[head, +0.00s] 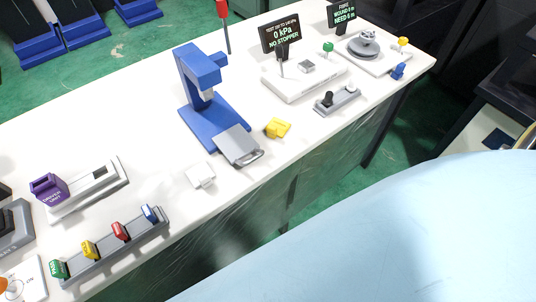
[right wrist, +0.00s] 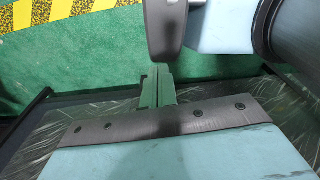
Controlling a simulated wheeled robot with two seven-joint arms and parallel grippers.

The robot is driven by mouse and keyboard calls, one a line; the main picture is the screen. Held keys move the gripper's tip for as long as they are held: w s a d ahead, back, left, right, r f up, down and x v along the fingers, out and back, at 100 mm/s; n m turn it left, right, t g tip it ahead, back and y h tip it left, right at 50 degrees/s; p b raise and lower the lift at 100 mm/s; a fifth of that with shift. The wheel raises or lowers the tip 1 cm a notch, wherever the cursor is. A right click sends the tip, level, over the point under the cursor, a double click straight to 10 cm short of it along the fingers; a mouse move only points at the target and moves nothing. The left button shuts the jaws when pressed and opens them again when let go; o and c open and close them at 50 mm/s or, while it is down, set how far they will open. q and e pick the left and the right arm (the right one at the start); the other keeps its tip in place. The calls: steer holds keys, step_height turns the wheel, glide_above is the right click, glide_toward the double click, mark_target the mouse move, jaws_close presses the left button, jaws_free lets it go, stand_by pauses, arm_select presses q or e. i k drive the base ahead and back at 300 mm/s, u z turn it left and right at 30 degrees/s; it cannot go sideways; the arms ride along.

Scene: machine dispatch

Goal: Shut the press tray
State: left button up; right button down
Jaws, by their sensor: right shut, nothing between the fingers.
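The blue press (head: 207,100) stands upright on the white bench. Its grey tray (head: 238,145) sticks out from the front of the press base toward the bench's near edge, with a grey loop handle (head: 250,157) at its front end. The tray looks pulled out, and its top looks empty. The press and tray do not show in the right wrist view. My right gripper (right wrist: 158,88) shows there with its narrow fingers together and empty, away from the bench top. No gripper shows in the head view, and my left gripper is in neither view.
A yellow block (head: 277,128) lies just right of the tray, and a white block (head: 200,175) lies to its left. A grey rack (head: 110,250) with coloured tags stands at the near left. The bench's near edge is close to the handle.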

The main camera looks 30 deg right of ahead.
mark_target(236, 143)
steer(key=z, duration=1.15)
steer(key=k, duration=0.5)
steer(key=u, duration=1.2)
